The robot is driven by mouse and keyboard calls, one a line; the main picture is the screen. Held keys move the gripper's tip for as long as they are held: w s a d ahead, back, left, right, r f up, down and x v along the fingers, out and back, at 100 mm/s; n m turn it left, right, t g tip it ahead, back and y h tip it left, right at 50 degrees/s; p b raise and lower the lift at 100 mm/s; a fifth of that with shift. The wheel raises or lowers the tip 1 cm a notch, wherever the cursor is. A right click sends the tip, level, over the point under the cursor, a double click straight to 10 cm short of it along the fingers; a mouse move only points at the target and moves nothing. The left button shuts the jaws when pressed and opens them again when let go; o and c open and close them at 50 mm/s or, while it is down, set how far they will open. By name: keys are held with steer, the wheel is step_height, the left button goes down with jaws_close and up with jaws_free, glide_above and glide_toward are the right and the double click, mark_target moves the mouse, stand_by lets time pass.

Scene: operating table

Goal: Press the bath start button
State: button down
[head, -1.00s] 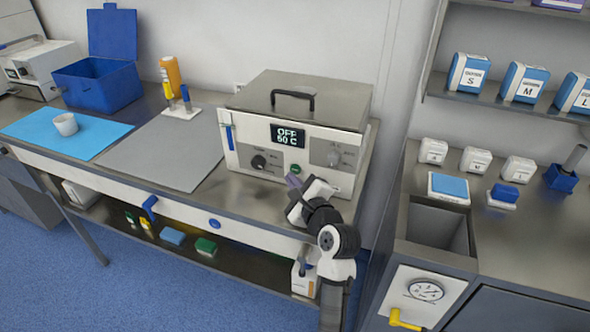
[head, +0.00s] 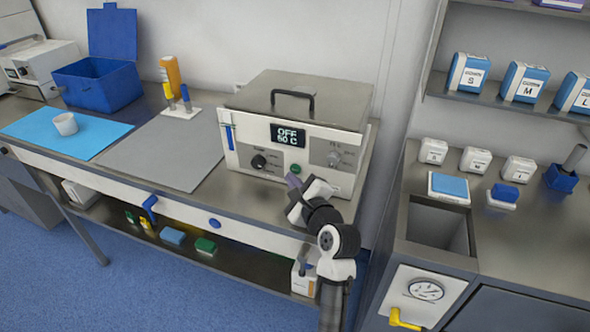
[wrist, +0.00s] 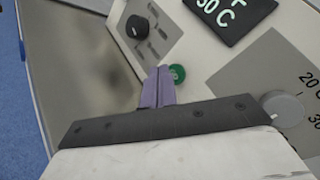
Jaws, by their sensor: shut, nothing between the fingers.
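The bath (head: 290,120) is a metal box with a dark lid handle and a white front panel. Its display (head: 288,135) reads OFF and 60 C. The green round button (head: 296,169) sits low on the panel, below the display; it also shows in the wrist view (wrist: 177,73). My gripper (head: 292,181) is shut and empty, its purple fingertips just in front of and below the green button. In the wrist view the fingertips (wrist: 158,72) appear right beside the button; I cannot tell whether they touch it.
A black knob (head: 258,162) is left of the button and a grey knob (head: 334,159) is right of it. A grey mat (head: 160,150) lies on the counter to the left. The steel counter strip before the bath is clear apart from my arm.

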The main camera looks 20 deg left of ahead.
steer(key=shift+w, duration=0.2)
stand_by(0.6)
steer(key=shift+w+p, duration=0.25)
steer(key=shift+p, duration=0.1)
steer(key=shift+w, duration=0.35)
stand_by(0.5)
steer(key=shift+s+p, duration=0.15)
steer(key=shift+p, duration=0.15)
steer(key=shift+s+p, duration=0.35)
steer(key=shift+s, duration=0.3)
steer(key=shift+s+p, duration=0.85)
steer(key=shift+s, duration=1.65)
steer(key=shift+a, duration=0.1)
